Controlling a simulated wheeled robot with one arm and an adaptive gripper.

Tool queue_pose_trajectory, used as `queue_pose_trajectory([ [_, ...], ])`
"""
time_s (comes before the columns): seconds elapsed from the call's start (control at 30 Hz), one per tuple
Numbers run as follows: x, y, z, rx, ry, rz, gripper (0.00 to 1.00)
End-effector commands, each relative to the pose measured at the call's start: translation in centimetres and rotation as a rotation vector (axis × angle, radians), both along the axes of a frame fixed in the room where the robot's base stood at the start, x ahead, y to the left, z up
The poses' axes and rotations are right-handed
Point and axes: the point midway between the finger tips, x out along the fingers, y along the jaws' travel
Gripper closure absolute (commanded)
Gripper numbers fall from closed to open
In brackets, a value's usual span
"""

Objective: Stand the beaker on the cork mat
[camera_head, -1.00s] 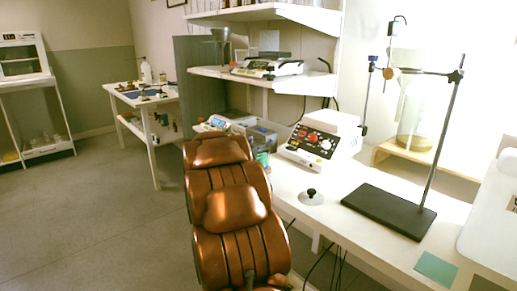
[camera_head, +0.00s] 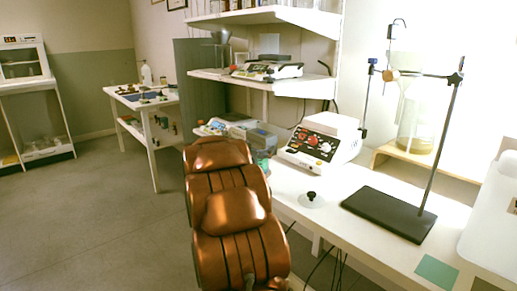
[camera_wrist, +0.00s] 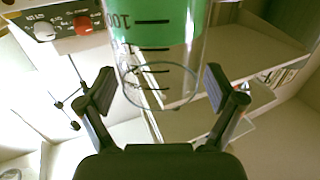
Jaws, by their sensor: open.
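The beaker (camera_wrist: 165,60), clear with black graduation marks and a green band or filling, is in the upper middle of the wrist view. Its round end lies between the two fingers of my gripper (camera_wrist: 159,90). The gripper is open, with a visible gap between each finger and the glass. The beaker's top in the picture is cut off. In the head view, my gripper is not visible, and only a small green patch (camera_head: 263,163), possibly the beaker, shows beside the bronze form. I cannot make out the cork mat in either view.
A white bench (camera_head: 345,237) runs along the right. It carries a device with red knobs (camera_head: 318,143), a black stand base (camera_head: 390,213) and a flat green square (camera_head: 437,272). A grey bin (camera_head: 255,135) stands behind. A side table (camera_head: 153,157) is at left; the floor there is clear.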

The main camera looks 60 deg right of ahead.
Motion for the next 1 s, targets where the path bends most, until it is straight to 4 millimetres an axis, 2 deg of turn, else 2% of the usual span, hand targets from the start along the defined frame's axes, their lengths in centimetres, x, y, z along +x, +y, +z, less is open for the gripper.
queue_pose_trajectory([
  [0.1,0.0,0.0,0.4,-0.001,0.000,0.000,0.08],
  [0.23,-0.1,1.3,0.6,0.000,0.000,0.001,0.08],
  [0.7,-1.0,9.1,0.6,0.000,0.000,0.003,0.08],
  [0.83,-1.2,10.6,0.3,0.003,0.002,0.003,0.08],
  [1.0,-1.4,11.7,0.4,-0.001,-0.001,0.001,0.08],
])
